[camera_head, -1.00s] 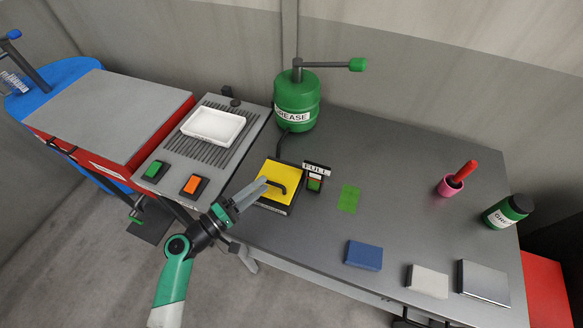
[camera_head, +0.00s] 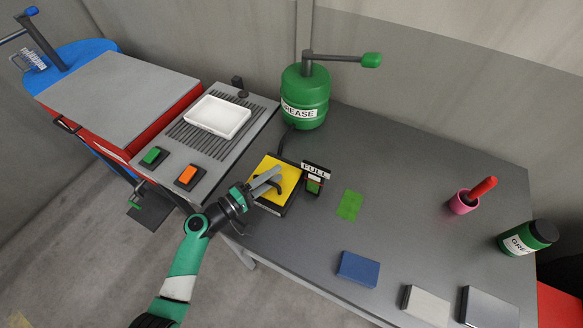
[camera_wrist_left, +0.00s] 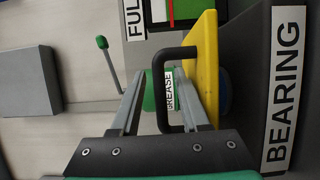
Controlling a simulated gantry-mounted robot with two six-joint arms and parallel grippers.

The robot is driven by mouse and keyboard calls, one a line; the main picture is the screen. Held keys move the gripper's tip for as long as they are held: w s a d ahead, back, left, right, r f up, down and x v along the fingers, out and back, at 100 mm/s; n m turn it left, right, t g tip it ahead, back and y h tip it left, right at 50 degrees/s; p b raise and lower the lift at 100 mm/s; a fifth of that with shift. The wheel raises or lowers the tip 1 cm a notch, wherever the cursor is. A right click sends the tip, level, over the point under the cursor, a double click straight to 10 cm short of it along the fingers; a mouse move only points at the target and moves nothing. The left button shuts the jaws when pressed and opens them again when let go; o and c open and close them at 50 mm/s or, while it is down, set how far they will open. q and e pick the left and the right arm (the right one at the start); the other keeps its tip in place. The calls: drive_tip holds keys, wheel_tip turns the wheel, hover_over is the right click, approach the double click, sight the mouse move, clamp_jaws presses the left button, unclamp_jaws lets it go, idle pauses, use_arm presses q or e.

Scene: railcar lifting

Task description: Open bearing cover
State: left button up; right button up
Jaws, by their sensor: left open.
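The yellow bearing cover (camera_head: 270,167) sits on the black bearing box (camera_head: 275,209) near the left end of the grey table. A black bar handle stands up from the cover; in the left wrist view the handle (camera_wrist_left: 162,110) shows between my fingers. The cover (camera_wrist_left: 207,50) is seen nearly edge-on there, beside the BEARING label (camera_wrist_left: 285,85). My left gripper (camera_head: 268,180) is open at the handle, with its fingers on either side of it; I cannot tell whether they touch it. In the left wrist view the gripper (camera_wrist_left: 161,76) has open jaws. My right gripper is not in view.
A FULL sign (camera_head: 316,170) stands close right of the box. The green grease drum (camera_head: 305,95) is behind. A white tray (camera_head: 218,116) and orange button (camera_head: 187,174) are at left. A blue block (camera_head: 358,268) lies front right. The table's middle is fairly clear.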

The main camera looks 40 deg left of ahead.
use_arm(q)
drive_tip(key=shift+w+d, duration=0.15)
drive_tip(key=shift+w, duration=0.5)
drive_tip(key=shift+s, duration=0.15)
drive_tip(key=shift+c, duration=0.4)
clamp_jaws()
idle(0.4)
